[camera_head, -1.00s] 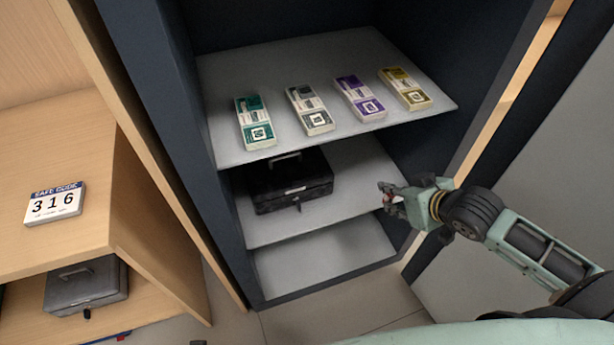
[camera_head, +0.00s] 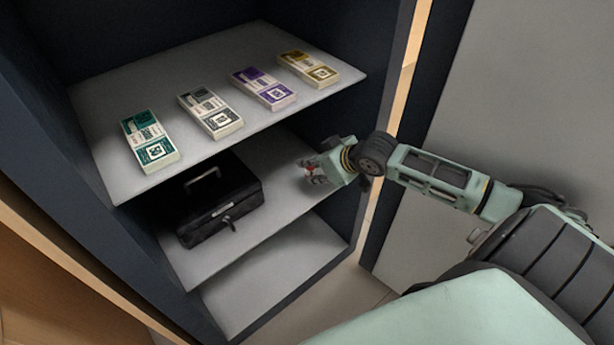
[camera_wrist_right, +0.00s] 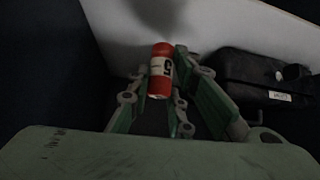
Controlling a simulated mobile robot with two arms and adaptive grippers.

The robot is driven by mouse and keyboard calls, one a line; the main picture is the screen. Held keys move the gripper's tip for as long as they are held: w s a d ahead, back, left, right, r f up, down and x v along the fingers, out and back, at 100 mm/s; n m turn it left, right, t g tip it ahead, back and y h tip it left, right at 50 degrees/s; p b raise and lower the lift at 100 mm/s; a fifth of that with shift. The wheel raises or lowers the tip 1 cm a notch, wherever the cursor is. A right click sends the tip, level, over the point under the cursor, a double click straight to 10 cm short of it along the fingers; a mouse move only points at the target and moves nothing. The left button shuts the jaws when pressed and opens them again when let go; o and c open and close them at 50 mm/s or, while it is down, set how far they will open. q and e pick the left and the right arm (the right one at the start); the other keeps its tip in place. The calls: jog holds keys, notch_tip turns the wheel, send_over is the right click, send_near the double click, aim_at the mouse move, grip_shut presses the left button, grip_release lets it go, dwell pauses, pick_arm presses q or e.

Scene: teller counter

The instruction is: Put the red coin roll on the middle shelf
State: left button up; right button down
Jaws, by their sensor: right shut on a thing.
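The red coin roll (camera_wrist_right: 161,70) has a white label band and sits between the fingers of my right gripper (camera_wrist_right: 158,92) in the right wrist view. The gripper is shut on it. In the head view my right gripper (camera_head: 314,172) is at the right part of the middle shelf (camera_head: 275,205), inside the safe, and only a speck of red shows between its fingers. I cannot tell whether the roll touches the shelf. My left gripper is not in view.
A black cash box (camera_head: 215,202) stands on the left part of the middle shelf. The upper shelf (camera_head: 105,165) above it holds several banknote bundles. The lower shelf (camera_head: 270,280) looks empty. The safe's right side wall (camera_head: 355,125) is close to my right gripper.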

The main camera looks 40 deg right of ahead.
jog(key=w, duration=0.1)
jog(key=w+f, duration=0.1)
jog(key=w+f+b, duration=0.1)
jog(key=w, duration=0.1)
jog(key=shift+d+f, duration=0.2)
jog(key=shift+d, duration=0.2)
notch_tip(320, 180, down, 4)
jog(key=shift+s+b, duration=0.1)
jog(key=shift+b, duration=0.75)
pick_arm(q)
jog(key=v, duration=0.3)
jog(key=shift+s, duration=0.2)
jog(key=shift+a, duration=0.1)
pick_arm(e)
jog(key=c, duration=1.6)
grip_release()
